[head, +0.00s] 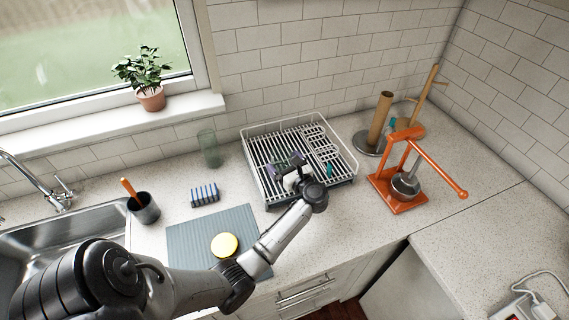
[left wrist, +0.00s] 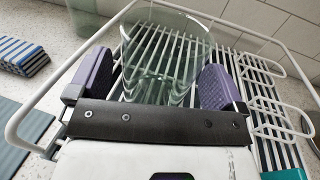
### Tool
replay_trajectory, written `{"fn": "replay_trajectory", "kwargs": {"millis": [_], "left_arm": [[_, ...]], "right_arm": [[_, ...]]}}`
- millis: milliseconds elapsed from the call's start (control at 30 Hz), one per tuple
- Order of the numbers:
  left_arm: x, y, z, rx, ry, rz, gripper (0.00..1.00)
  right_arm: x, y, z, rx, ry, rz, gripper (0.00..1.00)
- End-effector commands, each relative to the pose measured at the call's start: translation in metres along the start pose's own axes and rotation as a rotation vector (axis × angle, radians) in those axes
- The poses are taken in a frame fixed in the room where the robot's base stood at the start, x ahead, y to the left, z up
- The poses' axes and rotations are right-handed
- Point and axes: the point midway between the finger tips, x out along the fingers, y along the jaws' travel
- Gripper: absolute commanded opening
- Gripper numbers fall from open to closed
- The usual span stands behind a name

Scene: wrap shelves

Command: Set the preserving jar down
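The preserving jar (left wrist: 165,50) is clear, greenish glass and shows in the left wrist view. The wire dish rack (head: 262,190) lies behind and below it, its slats showing through the glass. My left gripper (head: 288,165) is over the left part of the rack in the head view. In the left wrist view its two purple finger pads (left wrist: 157,82) stand far apart, one on each side of the jar. I cannot tell whether they press on the glass or whether the jar's base touches the rack. In the head view the jar is hard to make out. My right gripper is out of view.
A glass tumbler (head: 209,148) stands left of the rack.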

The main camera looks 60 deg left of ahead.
Motion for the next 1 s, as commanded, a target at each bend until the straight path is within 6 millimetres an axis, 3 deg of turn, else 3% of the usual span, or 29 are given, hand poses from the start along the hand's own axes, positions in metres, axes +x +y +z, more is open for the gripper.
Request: {"fn": "replay_trajectory", "kwargs": {"millis": [367,800,1000], "left_arm": [[-0.002,0.0,0.004,0.0,0.0,0.0,0.98],[-0.081,0.0,0.001,-0.002,0.003,-0.001,0.98],[-0.106,0.0,0.001,0.0,0.002,-0.001,0.98]], "right_arm": [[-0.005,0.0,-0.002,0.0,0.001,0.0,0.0],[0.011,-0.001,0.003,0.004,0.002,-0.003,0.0],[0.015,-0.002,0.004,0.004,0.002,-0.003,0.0]]}}
